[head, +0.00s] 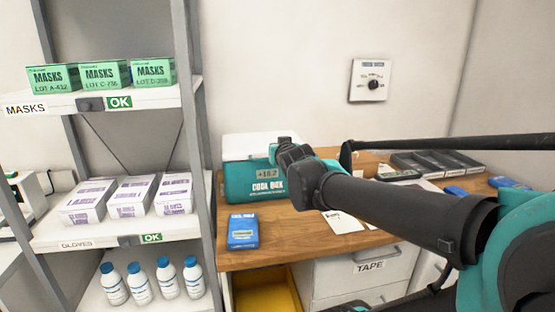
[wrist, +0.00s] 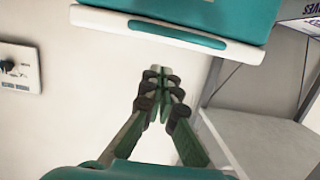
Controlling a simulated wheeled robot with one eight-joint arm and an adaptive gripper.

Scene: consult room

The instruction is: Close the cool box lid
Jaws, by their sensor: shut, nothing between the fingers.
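The lid's white edge (wrist: 165,35) lies across the top, apart from the fingertips in the picture.
A blue pack (head: 243,231) lies in front of the box. A grey shelf post (head: 196,150) stands close on the left. Dark trays (head: 435,163) lie at the counter's back right. A wall dial (head: 371,80) is above. An open yellow drawer (head: 266,290) is below.

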